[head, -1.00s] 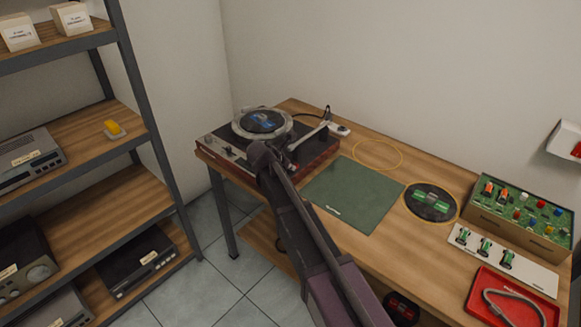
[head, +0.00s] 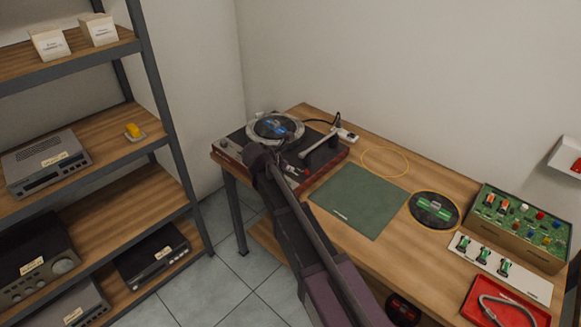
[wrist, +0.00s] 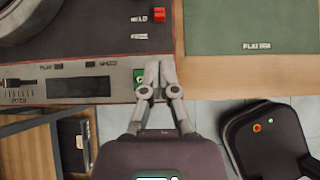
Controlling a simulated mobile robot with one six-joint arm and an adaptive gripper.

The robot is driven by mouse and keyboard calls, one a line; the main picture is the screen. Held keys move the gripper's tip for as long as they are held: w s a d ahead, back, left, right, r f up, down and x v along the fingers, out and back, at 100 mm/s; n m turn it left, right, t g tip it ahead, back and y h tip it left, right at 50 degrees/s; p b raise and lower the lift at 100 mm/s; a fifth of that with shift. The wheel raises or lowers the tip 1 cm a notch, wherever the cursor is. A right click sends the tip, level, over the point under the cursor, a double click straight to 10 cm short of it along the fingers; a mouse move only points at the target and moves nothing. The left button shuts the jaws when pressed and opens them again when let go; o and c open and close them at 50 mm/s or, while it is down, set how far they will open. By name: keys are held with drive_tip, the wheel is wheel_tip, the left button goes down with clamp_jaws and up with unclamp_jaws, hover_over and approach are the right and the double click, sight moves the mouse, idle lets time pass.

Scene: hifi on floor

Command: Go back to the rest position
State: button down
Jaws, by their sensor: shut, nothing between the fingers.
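My gripper (wrist: 152,82) is shut and empty in the wrist view. Its fingertips are over the front edge of the turntable, by a green button. The turntable (head: 318,160) sits at the left end of the wooden bench, with a record (head: 275,127) on its platter. In the head view my arm reaches up from the bottom to the turntable's front, and the fingers are hidden behind my wrist. A red switch (wrist: 158,15) on the turntable's top shows beyond the fingertips.
A green mat (head: 358,200), a yellow ring (head: 385,162) and a dark round pad (head: 434,210) lie on the bench (head: 390,255). A green control box (head: 515,225) and a red tray (head: 505,303) are at right. A shelf rack (head: 160,100) stands left, with open floor between.

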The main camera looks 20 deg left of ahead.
idle(0.6)
drive_tip(key=s+d+f+m+g+p, duration=0.1)
drive_tip(key=d+m+g, duration=0.1)
drive_tip(key=d+m, duration=0.75)
drive_tip(key=s+d+f+m+g, duration=0.2)
drive_tip(key=d+m, duration=0.2)
drive_tip(key=d, duration=1.1)
drive_tip(key=s+d+m+g+y, duration=0.1)
drive_tip(key=s+d+m+g, duration=0.1)
drive_tip(key=s+d+m, duration=0.4)
drive_tip(key=s+d+m+g+y+p, duration=0.1)
drive_tip(key=s+d+m, duration=0.5)
drive_tip(key=d+m, duration=0.6)
drive_tip(key=shift+s+d+f+g+y, duration=0.15)
drive_tip(key=shift+s+d+g+y, duration=0.2)
drive_tip(key=shift+d+g+y, duration=0.35)
drive_tip(key=shift+a, duration=0.15)
